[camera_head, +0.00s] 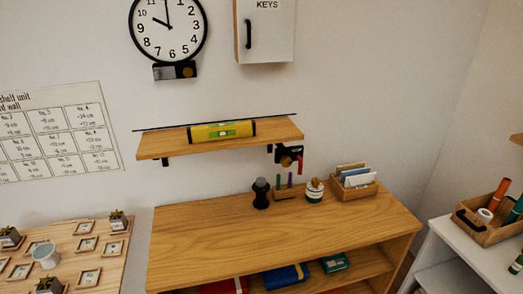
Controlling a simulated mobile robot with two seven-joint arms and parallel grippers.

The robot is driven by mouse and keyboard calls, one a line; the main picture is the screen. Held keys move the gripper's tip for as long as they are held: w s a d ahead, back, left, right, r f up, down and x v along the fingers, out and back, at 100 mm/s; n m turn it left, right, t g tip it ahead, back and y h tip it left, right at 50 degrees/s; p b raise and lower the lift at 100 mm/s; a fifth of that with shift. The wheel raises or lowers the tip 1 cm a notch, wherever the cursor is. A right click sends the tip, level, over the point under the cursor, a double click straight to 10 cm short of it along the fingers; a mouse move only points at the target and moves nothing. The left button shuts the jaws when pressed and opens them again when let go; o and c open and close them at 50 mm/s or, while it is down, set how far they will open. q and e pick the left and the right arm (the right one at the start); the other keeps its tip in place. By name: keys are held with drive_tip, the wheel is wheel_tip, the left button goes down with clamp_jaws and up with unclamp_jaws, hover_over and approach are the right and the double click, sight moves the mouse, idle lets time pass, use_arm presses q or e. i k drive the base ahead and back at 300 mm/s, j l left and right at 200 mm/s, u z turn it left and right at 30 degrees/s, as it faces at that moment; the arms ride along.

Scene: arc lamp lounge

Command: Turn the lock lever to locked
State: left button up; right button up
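A small red lever (300,163) hangs down from a black fitting with a brass-coloured knob (286,161) on the wall, just below the right end of the wooden wall shelf (163,146). This looks like the lock lever, but the fitting is small and its markings cannot be read. Neither of my grippers is in view, so nothing of mine touches the lever.
A yellow spirit level (221,132) lies on the shelf. Below stands a wooden cabinet (230,238) with a black grinder (261,193), a pen holder (286,192), a jar (314,190) and a letter box (355,189). A key cabinet (270,35) hangs above.

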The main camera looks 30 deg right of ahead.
sight(300, 161)
drive_tip(key=z, duration=2.1)
drive_tip(key=i+j, duration=0.15)
drive_tip(key=i, duration=0.3)
